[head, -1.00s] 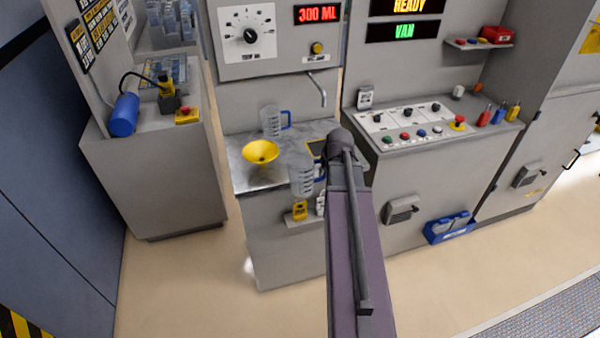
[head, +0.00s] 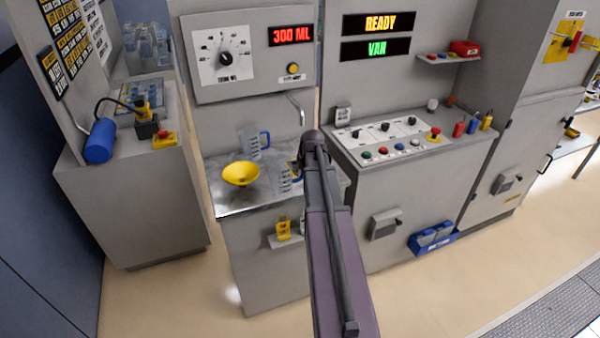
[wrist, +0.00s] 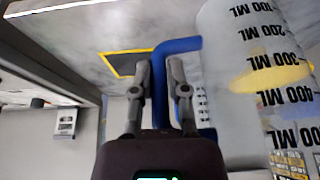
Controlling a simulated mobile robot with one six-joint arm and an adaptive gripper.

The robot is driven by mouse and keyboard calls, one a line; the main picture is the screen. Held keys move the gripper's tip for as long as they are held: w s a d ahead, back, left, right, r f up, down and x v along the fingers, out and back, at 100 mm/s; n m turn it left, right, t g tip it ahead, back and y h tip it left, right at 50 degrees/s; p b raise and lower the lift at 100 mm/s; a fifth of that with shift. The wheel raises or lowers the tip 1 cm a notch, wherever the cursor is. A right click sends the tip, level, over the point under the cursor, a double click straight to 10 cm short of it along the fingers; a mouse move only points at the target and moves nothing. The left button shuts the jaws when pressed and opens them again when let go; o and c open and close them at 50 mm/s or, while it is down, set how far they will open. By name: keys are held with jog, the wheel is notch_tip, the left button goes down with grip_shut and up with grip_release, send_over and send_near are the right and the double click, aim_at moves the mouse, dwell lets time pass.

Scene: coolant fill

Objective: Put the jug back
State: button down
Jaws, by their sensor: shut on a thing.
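My gripper (wrist: 158,85) is shut on the blue handle (wrist: 160,75) of a clear measuring jug (wrist: 235,110). A dark square with a yellow outline (wrist: 125,63) lies on the worktop, left of the handle in the wrist view.
A yellow funnel (head: 240,173) sits on the grey worktop (head: 228,201), left of the held jug. A spout (head: 297,108) hangs above the back of the counter. A small shelf with a yellow bottle (head: 283,229) juts from the front. A button console (head: 390,140) stands to the right.

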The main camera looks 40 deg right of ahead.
jog(key=shift+w+d+f, duration=0.1)
jog(key=shift+w+d, duration=0.25)
jog(key=shift+w, duration=0.3)
jog(key=shift+w+d+f, duration=0.1)
jog(key=shift+w+d, duration=0.3)
jog(key=shift+w, duration=0.25)
jog(key=shift+w+d+f, duration=0.1)
jog(key=shift+w+d, duration=0.25)
jog(key=shift+w, duration=0.3)
jog(key=shift+w+d+f+b, duration=0.35)
jog(key=shift+w+f+b, duration=0.15)
jog(key=shift+w+b, duration=0.15)
jog(key=shift+s+f+b, duration=0.1)
jog(key=shift+f+b, duration=1.2)
jog(key=shift+b, duration=0.05)
jog(key=shift+f, duration=0.15)
jog(key=c, duration=0.6)
grip_release()
jog(key=shift+c, duration=0.2)
jog(key=shift+r, duration=0.2)
